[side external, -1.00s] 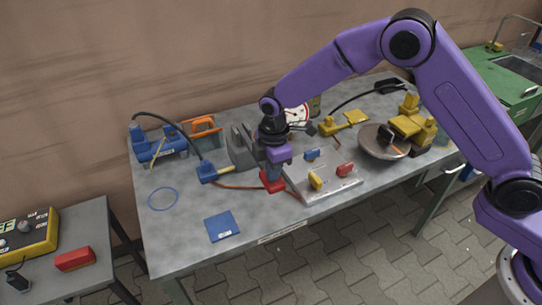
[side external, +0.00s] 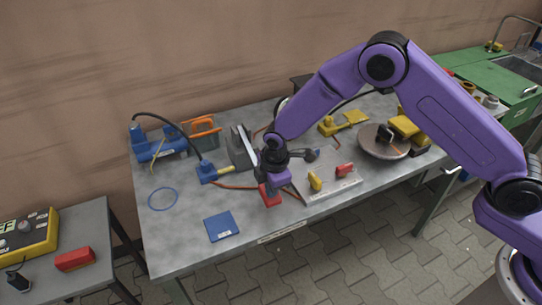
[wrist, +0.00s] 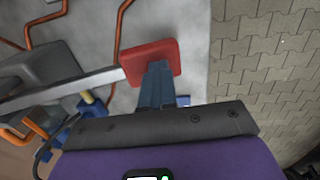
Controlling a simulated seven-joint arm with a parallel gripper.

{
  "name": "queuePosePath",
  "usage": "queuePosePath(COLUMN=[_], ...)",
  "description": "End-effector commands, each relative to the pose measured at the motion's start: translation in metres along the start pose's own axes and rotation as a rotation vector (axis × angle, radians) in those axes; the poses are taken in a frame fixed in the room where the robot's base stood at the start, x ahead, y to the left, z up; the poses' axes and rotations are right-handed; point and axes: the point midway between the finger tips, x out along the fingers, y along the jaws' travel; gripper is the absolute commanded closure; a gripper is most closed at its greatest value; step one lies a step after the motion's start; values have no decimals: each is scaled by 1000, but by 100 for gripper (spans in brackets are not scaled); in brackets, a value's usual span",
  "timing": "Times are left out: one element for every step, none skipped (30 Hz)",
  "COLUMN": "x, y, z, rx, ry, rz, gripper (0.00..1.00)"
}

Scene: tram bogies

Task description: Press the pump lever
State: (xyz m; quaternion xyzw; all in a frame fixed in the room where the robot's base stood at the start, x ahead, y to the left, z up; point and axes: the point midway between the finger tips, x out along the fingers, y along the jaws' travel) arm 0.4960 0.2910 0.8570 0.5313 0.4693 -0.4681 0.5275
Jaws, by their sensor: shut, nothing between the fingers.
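The pump lever is a long pale grey bar (side external: 247,140) with a square red pad (side external: 264,194) at its near end. The bar (wrist: 65,92) runs from a grey body (side external: 236,156) to the red pad (wrist: 135,62) in the wrist view. My gripper (side external: 272,190) is shut and empty, pointing down at the pad. In the wrist view my blue fingers (wrist: 159,68) overlap the pad and appear to rest on it. They hide part of it, and my wrist hides part of the bar in the side view.
A grey plate (side external: 341,191) with small yellow and red blocks lies right of my gripper. A blue block with a yellow handle (side external: 207,173), a blue ring (side external: 163,199) and a blue square (side external: 221,226) lie left. A round metal disc (side external: 383,150) is farther right.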

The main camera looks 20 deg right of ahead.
Motion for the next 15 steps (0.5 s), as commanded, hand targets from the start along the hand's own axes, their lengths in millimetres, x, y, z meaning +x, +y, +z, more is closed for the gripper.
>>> queuePosePath(x=[10,10,10,10,10,10,10,9,8,7,6,3,0,-3,-9], y=[-6,-6,-6,-6,-6,-6,-6,-6,-6,-6,-7,-7,-7,-8,-8], z=[1,1,1,1,1,1,1,1,0,0,0,0,0,0,0], rx=[-5,-5,-5,-5,-5,-6,-6,-6,-6,-6,-6,-6,-6,-6,-6], ry=[-4,-4,-4,-4,-4,-4,-4,-4,-4,-3,-3,-3,-2,-3,-2], rz=[-10,-10,-10,-11,-11,-11,-11,-11,-10,-10,-9,-9,-8,-8,-7], gripper=[100,100,100,100,100,100,100,100,100,100,100,100,100,100,100])
